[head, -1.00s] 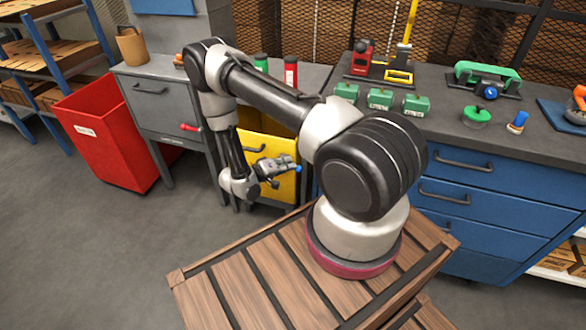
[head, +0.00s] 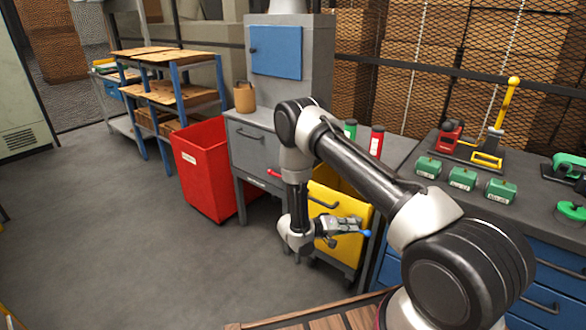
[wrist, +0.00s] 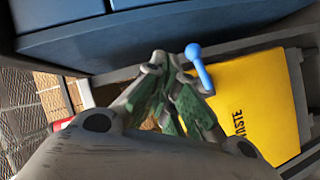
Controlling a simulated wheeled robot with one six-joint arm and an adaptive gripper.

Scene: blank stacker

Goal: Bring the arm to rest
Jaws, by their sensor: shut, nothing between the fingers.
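My gripper (head: 358,229) hangs at the end of my bent arm, in front of the yellow bin (head: 333,213) in the head view. Its fingers are shut and hold nothing. In the wrist view my gripper (wrist: 168,62) shows its fingers drawn together, with the yellow bin (wrist: 265,100) to their right. A small blue knob (wrist: 193,50) shows beside the fingertips; I cannot tell what it belongs to.
A red bin (head: 207,170) stands left of the grey cabinet (head: 252,150). Green blocks (head: 462,178) and a red-and-yellow tool stand lie on the dark workbench (head: 420,207) at right. Open grey floor (head: 110,230) lies at left.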

